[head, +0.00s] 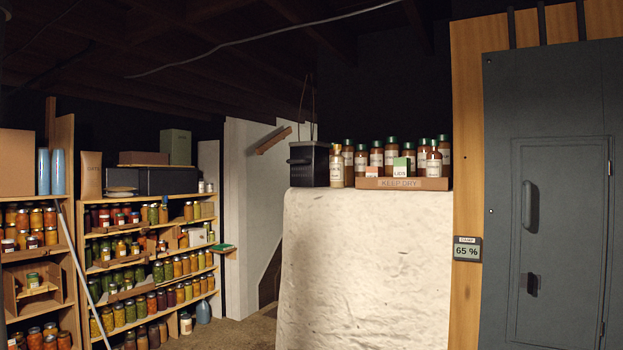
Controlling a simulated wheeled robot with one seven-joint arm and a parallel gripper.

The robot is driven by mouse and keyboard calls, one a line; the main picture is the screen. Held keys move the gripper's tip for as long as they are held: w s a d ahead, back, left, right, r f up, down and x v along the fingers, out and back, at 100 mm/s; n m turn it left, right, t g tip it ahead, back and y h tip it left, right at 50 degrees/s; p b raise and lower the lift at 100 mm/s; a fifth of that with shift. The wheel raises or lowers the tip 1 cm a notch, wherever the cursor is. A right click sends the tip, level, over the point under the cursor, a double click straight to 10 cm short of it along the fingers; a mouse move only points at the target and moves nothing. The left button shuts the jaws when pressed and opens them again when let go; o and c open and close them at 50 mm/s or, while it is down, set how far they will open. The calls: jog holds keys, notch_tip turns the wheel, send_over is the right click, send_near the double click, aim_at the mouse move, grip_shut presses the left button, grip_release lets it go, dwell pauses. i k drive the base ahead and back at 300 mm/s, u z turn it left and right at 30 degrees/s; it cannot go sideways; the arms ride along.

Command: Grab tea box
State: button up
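No box carries a label that I can read as tea, so I cannot tell for sure which one is the tea box. A small green-and-white box (402,167) stands among spice jars in the wooden "KEEP DRY" tray (403,184) on the white wall ledge. A small orange-and-white box (372,171) is left of it in the same tray. A larger dark green box (175,147) stands on top of the far jar shelf. My gripper is not in view.
The white wall block (365,265) fills the middle. A dark metal lantern or box (309,163) stands at the ledge's left end. Jar shelves (150,262) stand at left, with a leaning pole (82,265). A grey cabinet (555,200) is at right. Some floor (230,333) is clear.

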aim_at(376, 171)
jog(key=u, duration=0.6)
jog(key=i, duration=0.8)
jog(key=u, duration=0.8)
jog(key=i, duration=2.15)
jog(key=z, duration=1.35)
jog(key=i, duration=0.75)
jog(key=z, duration=0.65)
